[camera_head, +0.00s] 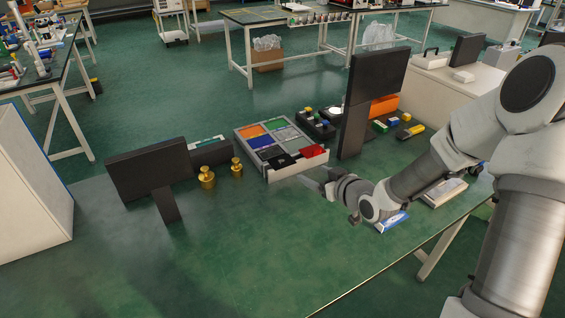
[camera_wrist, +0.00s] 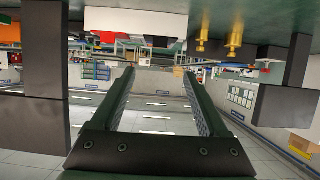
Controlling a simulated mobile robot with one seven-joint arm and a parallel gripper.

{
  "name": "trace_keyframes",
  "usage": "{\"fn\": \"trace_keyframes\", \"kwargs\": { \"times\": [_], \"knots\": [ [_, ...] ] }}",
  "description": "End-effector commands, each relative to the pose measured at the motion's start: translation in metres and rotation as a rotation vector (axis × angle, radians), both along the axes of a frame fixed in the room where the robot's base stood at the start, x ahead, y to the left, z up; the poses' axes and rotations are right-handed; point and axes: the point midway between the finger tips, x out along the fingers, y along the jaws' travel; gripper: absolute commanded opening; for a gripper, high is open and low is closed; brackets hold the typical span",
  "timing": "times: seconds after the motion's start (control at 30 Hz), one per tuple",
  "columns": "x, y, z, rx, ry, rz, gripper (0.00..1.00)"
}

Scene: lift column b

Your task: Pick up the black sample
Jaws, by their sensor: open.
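The black sample (camera_head: 283,161) is a small dark piece at the near side of a light grey tray (camera_head: 296,170) with coloured compartments, beside a red piece (camera_head: 313,151). My gripper (camera_head: 306,180) is just in front of the tray's near right side, apart from the sample. In the wrist view, my gripper (camera_wrist: 158,73) has its two fingers spread with nothing between them. That view is upside down.
Two brass weights (camera_head: 207,178) stand left of the tray, near a black panel on a stand (camera_head: 150,170). A tall black panel (camera_head: 374,85) rises right of the tray. A blue and white box (camera_head: 391,222) lies below my wrist. The front of the green table (camera_head: 250,260) is clear.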

Motion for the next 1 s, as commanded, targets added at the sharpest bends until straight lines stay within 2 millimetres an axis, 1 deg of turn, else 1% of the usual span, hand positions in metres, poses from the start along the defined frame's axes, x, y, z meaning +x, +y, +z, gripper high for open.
{"fn": "trace_keyframes", "kwargs": {
  "times": [0.17,0.4,0.6,0.7,0.87,1.0],
  "knots": [
    [0.016,0.014,-0.011,0.014,-0.007,0.008,0.78],
    [0.056,0.041,-0.031,0.013,-0.007,0.007,0.78],
    [0.083,0.058,-0.044,0.012,-0.007,0.004,0.78],
    [0.091,0.063,-0.046,0.012,-0.007,0.004,0.78],
    [0.097,0.066,-0.049,0.012,-0.005,0.003,0.78],
    [0.110,0.075,-0.056,0.012,-0.006,0.004,0.78]
  ]
}}
